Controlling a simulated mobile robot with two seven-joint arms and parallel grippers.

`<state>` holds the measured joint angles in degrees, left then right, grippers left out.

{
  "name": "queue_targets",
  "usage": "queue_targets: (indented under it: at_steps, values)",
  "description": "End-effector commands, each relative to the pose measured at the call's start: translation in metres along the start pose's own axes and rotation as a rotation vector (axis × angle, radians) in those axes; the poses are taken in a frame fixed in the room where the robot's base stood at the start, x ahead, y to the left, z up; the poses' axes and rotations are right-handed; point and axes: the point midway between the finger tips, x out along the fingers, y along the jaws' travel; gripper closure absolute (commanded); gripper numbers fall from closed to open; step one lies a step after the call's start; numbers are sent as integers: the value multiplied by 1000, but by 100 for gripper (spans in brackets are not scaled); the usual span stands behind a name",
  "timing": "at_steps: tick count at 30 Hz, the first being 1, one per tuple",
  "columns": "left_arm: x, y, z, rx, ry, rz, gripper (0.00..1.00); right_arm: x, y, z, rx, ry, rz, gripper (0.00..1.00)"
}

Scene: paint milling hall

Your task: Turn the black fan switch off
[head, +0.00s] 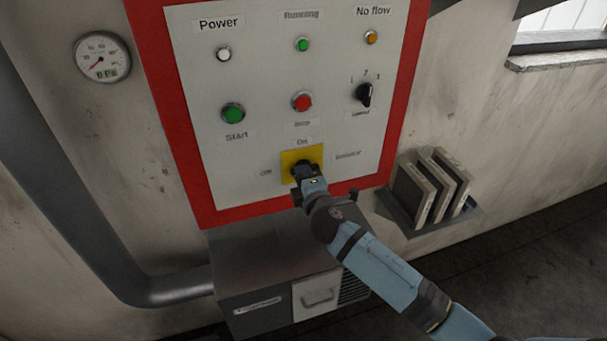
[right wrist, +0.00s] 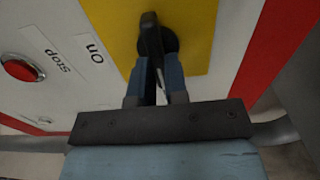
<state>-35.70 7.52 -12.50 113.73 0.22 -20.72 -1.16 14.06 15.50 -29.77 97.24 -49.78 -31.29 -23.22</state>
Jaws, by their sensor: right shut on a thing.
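The black fan switch (right wrist: 149,33) is a black handle on a round base on a yellow plate (head: 288,157) low on the control panel. The plate has an "On" label above it and an "Off" label at its left. My right gripper (head: 307,173) is at the switch, and its fingers are shut on the handle in the right wrist view (right wrist: 159,80). The fingers hide part of the handle, so I cannot tell clearly whether it points to On or Off. My left gripper is not in view.
The red-framed panel also carries a green Start button (head: 233,113), a red stop button (head: 302,101), a black speed selector (head: 364,95) and small lamps. A grey box (head: 262,262) sits below the panel. A rack of plates (head: 420,190) stands at the right.

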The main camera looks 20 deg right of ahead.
Motion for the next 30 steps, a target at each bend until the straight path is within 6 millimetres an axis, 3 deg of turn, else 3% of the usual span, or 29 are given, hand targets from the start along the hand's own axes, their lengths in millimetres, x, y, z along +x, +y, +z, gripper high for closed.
queue_targets:
  at_steps: [11,12,15,24,30]
  values:
    - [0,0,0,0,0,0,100,0,0,0,-6,1,1,100]
    - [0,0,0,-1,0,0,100,0,0,0,-7,1,1,77]
    - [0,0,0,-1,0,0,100,0,0,0,-6,1,0,61]
    - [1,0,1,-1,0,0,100,-3,-1,0,-4,1,0,61]
    - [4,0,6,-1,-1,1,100,-31,-3,0,-3,1,-1,61]
